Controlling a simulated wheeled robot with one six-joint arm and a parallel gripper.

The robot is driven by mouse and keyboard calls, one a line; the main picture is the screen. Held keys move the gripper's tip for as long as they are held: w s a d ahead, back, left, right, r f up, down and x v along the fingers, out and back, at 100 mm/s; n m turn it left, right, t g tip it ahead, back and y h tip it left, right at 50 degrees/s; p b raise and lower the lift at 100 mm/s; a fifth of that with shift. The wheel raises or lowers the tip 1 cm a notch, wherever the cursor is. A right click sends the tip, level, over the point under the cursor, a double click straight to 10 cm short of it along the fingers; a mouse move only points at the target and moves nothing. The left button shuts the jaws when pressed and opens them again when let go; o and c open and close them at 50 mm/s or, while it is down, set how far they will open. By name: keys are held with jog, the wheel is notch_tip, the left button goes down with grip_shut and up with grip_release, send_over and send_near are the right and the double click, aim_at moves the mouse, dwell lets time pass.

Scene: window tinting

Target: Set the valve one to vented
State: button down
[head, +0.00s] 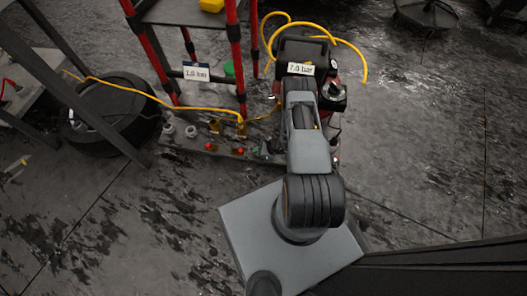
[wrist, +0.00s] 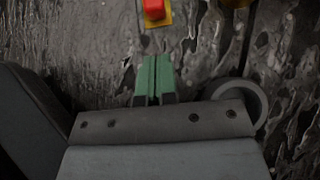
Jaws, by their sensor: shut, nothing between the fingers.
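Two small red valve knobs show on the low dark board in the head view, one at the left (head: 209,147) and one at the right (head: 238,151). I cannot read which is valve one or how either is set. In the wrist view a red knob (wrist: 154,9) on a yellow plate (wrist: 155,24) is cut off by the top edge. My gripper (wrist: 154,66) has its green fingers shut together, empty, pointing towards this knob, with a gap in the picture between them. In the head view my arm reaches over the board's right end, and the gripper is hard to make out.
Brass fittings (head: 215,126) stand on the board behind the knobs, with a yellow hose (head: 150,95) running to them. A red-legged stand (head: 236,60) rises behind. Signs read 1.0 bar (head: 197,71) and 7.0 bar (head: 300,69). A tyre (head: 120,120) lies left.

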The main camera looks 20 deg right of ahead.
aim_at(243, 152)
jog(key=shift+w+a+f+b, duration=0.15)
jog(key=shift+w+a+b, duration=0.15)
jog(key=shift+w+a, duration=0.55)
jog(key=shift+w+a+f+b, duration=0.15)
jog(key=shift+w+a+b, duration=0.25)
jog(key=shift+a, duration=0.6)
jog(key=shift+w, duration=0.1)
